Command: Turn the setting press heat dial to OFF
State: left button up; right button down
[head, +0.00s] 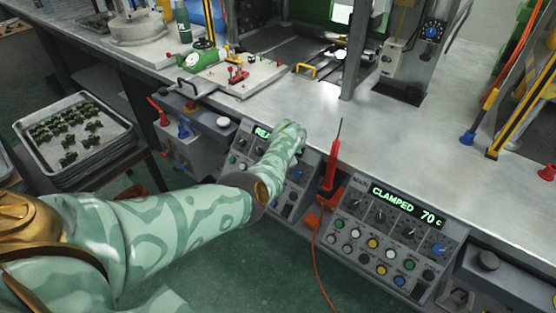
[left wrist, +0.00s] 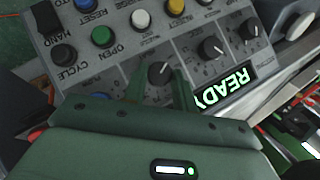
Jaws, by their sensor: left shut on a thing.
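My left gripper (head: 294,140) is down at the left control panel (head: 239,150), whose green display begins with "REA" in the head view. In the left wrist view the display (left wrist: 226,86) reads "READY" upside down. The two green fingers (left wrist: 160,88) are shut on a dark dial (left wrist: 160,72) with a white pointer line. My right gripper is in neither view.
A second panel (head: 350,200) at the right reads "CLAMPED 70 C" and has several knobs and coloured buttons. A red tool (head: 331,170) with a cord stands between the panels. A metal tray (head: 52,170) of green pieces is at the left. The bench top (head: 400,140) behind is partly clear.

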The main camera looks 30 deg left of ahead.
pick_arm(q)
jog(key=o, duration=1)
jog(key=shift+s+a+f, duration=0.15)
jog(key=shift+s, duration=0.05)
jog(key=shift+c, duration=0.2)
jog(key=shift+r, duration=0.3)
jog(key=p+v, duration=1)
jog(key=v, duration=0.5)
jog(key=shift+s+d+r, duration=0.15)
jog(key=shift+d+r, duration=0.1)
jog(key=shift+d, duration=0.1)
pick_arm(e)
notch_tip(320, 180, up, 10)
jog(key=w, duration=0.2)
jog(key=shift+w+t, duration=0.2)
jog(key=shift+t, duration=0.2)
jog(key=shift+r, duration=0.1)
